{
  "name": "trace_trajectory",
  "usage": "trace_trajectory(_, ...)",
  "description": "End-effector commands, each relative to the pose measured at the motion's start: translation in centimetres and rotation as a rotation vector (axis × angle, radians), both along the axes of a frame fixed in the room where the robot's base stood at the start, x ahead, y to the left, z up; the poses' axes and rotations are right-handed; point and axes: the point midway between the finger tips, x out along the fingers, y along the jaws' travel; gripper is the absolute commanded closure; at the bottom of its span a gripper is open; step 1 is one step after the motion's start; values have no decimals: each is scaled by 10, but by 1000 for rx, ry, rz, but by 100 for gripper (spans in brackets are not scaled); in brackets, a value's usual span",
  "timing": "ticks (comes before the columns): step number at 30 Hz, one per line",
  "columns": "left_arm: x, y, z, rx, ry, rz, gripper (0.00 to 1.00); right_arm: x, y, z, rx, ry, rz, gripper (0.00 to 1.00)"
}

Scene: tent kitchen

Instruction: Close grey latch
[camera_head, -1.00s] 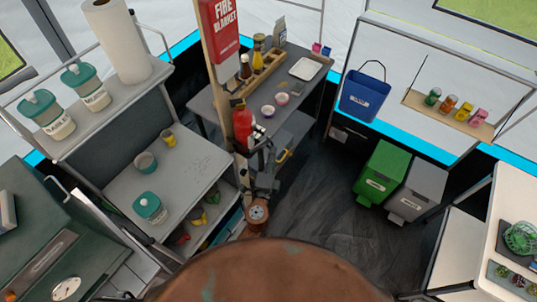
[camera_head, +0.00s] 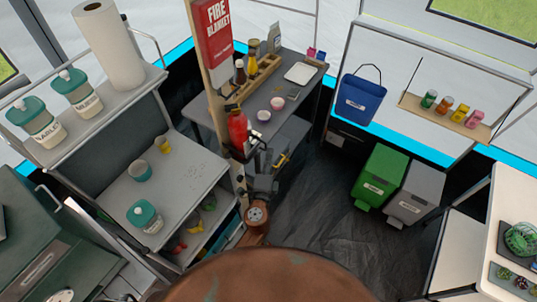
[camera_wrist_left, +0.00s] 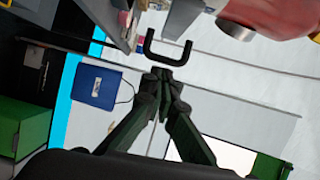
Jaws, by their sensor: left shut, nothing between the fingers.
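My left gripper (camera_head: 263,160) is in the middle of the head view, beside the grey cabinet under the back counter. In the left wrist view its dark fingers (camera_wrist_left: 162,80) meet at the tips, with nothing between them. A dark U-shaped handle (camera_wrist_left: 186,54) sits just beyond the fingertips, and I cannot tell whether they touch. A grey panel edge (camera_wrist_left: 182,18) lies beyond it. A yellow handle (camera_head: 282,160) shows on the cabinet front, right of the gripper. I cannot clearly pick out the grey latch; the arm and gripper cover part of this area. My right gripper is not in view.
A red fire extinguisher (camera_head: 237,130) hangs on the post close to my left gripper; its red body also shows in the left wrist view (camera_wrist_left: 275,15). Green (camera_head: 380,174) and grey (camera_head: 415,195) bins stand at the right. The floor (camera_head: 320,205) between is clear.

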Motion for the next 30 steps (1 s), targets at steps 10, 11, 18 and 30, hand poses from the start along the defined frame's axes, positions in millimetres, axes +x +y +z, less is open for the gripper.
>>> trace_trajectory(10,-47,-31,0,-2,3,-4,100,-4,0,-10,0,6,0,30)
trace_trajectory(11,-54,-31,-1,-1,3,-4,100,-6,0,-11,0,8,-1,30)
trace_trajectory(18,-98,-31,2,-1,2,3,100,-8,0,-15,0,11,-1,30)
trace_trajectory(30,-117,-33,4,1,0,1,100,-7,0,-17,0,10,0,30)
